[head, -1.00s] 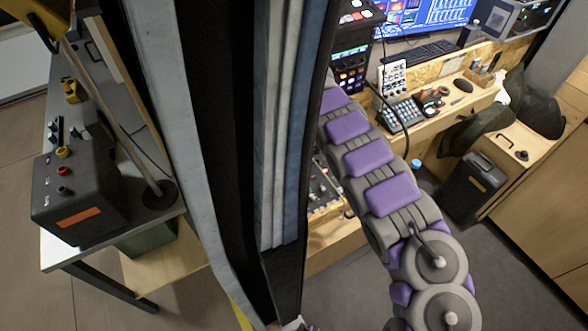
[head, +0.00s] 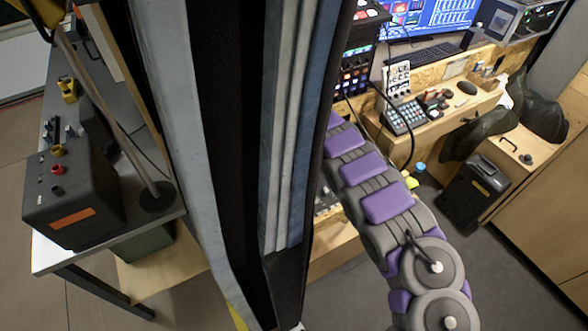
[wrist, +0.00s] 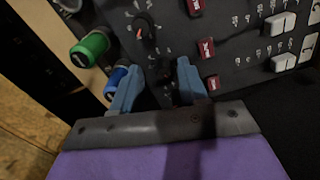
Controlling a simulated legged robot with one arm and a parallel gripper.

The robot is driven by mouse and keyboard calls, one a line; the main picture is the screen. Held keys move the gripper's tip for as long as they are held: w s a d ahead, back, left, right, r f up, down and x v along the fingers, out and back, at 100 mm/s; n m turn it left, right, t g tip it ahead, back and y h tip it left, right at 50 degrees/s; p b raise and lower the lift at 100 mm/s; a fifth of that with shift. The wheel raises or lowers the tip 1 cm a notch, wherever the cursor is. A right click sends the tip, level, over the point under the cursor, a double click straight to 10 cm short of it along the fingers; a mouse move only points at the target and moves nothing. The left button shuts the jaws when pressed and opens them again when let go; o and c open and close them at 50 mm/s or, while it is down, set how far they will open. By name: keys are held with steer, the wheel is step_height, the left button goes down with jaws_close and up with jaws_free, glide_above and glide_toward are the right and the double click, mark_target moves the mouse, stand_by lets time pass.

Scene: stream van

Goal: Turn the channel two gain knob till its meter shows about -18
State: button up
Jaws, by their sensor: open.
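In the wrist view my gripper (wrist: 157,68) has two blue fingers, apart and empty, close to a dark control panel (wrist: 240,62). A blue-capped knob or plug (wrist: 115,78) is beside the left finger, partly hidden by it. A green-capped one (wrist: 89,48) is up and left of it. A small dark round control (wrist: 143,27) with a reddish mark sits above the fingers. I cannot tell which of these is the channel two gain knob. The space between the fingers is dark. I cannot make out its meter. In the head view my arm hides most of the panel and the gripper.
A door frame or wall edge (head: 195,150) stands close in the head view. Beyond it are a wooden desk (head: 455,105), a keypad (head: 407,118) and a screen (head: 430,15). Red buttons (wrist: 206,47) and white switches (wrist: 283,61) crowd the panel's right.

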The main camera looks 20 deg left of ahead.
steer(key=shift+d+r, duration=0.2)
steer(key=shift+d, duration=0.45)
steer(key=c, duration=0.4)
steer(key=shift+a, duration=0.2)
jaws_close()
steer(key=shift+a, duration=0.1)
steer(key=shift+s+p, duration=0.1)
steer(key=shift+p, duration=0.25)
